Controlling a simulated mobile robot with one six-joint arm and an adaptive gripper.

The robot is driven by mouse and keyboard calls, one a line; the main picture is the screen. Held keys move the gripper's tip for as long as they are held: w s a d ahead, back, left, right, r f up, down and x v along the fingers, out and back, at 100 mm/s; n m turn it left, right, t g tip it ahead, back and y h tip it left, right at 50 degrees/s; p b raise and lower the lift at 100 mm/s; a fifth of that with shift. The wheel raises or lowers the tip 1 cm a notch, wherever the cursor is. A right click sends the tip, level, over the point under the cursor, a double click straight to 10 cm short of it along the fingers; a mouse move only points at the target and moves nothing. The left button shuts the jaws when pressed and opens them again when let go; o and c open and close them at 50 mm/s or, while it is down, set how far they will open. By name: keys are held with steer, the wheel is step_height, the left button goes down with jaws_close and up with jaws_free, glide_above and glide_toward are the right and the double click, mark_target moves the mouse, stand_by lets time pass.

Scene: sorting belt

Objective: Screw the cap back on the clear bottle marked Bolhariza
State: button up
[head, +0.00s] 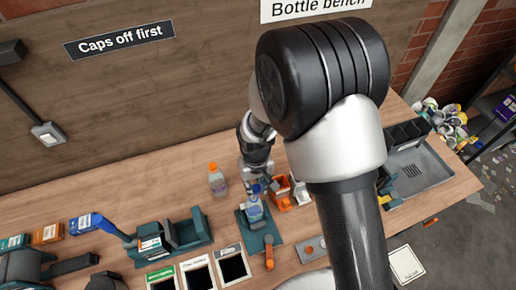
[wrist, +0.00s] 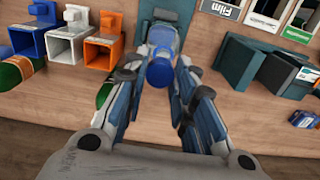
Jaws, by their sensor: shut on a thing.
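A clear bottle with a bluish tint (head: 254,213) stands in a dark teal holder (head: 270,242) on the bench. It also shows in the wrist view (wrist: 162,35), beyond my fingers. Its marking is too small to read. A round blue cap (wrist: 158,74) sits between my fingertips, in line with the bottle's mouth. I cannot tell whether the cap touches the neck. My gripper (wrist: 158,70) is shut on the blue cap; in the head view my gripper (head: 257,184) is above the bottle and partly hides its top.
An orange-capped bottle (head: 217,181) stands left of the holder. An orange holder (wrist: 103,46), a white one (wrist: 65,42) and a blue one (wrist: 28,40) stand close by. A teal fixture (head: 185,235) is at left, a grey tray (head: 425,165) at right.

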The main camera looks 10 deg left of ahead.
steer(key=shift+w+a+r, duration=0.15)
steer(key=shift+a+r, duration=0.35)
steer(key=shift+r, duration=0.1)
steer(key=shift+f+b, duration=0.5)
steer(key=shift+f, duration=0.4)
steer(key=shift+f+b, duration=0.85)
steer(key=shift+f, duration=0.65)
steer(key=shift+f+b, duration=1.05)
steer(key=shift+b, duration=0.15)
steer(key=o, duration=0.7)
steer(key=shift+r, duration=0.1)
step_height(320, 180, up, 12)
steer(key=shift+f, duration=0.1)
